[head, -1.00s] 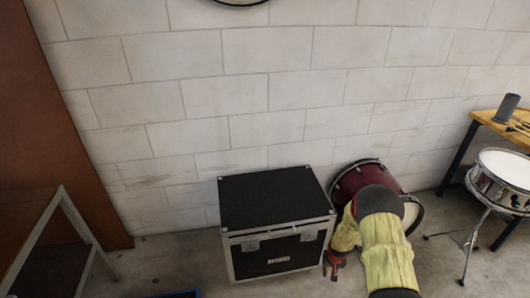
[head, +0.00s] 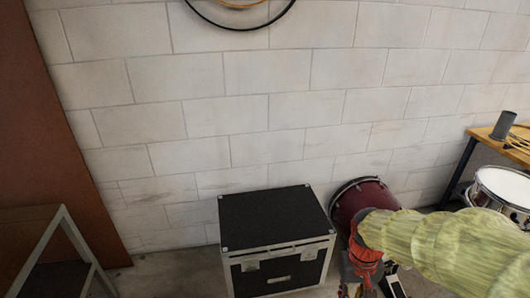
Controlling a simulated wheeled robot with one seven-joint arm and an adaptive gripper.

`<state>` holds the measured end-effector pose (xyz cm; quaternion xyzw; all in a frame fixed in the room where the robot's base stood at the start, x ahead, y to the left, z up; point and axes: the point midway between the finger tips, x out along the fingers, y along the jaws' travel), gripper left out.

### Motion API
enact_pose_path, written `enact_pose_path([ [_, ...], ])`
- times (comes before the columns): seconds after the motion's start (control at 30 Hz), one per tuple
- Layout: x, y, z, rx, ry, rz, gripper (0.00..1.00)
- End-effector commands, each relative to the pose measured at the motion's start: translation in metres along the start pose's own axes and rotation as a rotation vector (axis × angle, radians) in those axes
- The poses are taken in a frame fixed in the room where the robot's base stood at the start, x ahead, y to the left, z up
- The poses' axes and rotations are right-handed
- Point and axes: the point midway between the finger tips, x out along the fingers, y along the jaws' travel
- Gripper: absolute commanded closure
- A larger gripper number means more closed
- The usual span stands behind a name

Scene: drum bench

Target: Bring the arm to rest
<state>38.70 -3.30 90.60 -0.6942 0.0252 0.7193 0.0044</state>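My arm comes in from the lower right of the head view, wrapped in a pale yellow-green sleeve with a red-orange part near its end. My gripper (head: 372,289) points down at the bottom edge, to the right of the black case. Only part of it shows, and its fingertips are cut off by the frame, so I cannot tell whether it is open or shut. No held object is visible.
A black flight case (head: 277,238) with metal edges stands by the block wall. A dark red drum (head: 358,198) lies behind my arm. A snare drum (head: 502,190) and a wooden bench (head: 487,133) with a grey cylinder (head: 503,125) are right. A grey-framed stand (head: 75,238) is left.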

Motion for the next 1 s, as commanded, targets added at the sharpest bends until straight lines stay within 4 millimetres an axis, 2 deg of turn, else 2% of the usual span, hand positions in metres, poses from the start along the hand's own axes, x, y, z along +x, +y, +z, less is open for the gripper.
enact_pose_path([
  [0.03, -0.017, -0.003, 0.014, 0.000, 0.022, -0.004, 0.83],
  [0.2, -0.058, -0.011, 0.050, 0.002, 0.105, -0.020, 0.83],
  [0.3, -0.080, -0.015, 0.065, 0.000, 0.178, -0.027, 0.83],
  [0.5, -0.127, -0.019, 0.088, -0.013, 0.344, -0.033, 0.83],
  [0.63, -0.160, -0.021, 0.093, -0.021, 0.449, -0.035, 0.83],
  [0.8, -0.182, -0.023, 0.099, -0.028, 0.519, -0.038, 0.83],
  [1.0, -0.186, -0.024, 0.100, -0.034, 0.528, -0.039, 0.83],
])
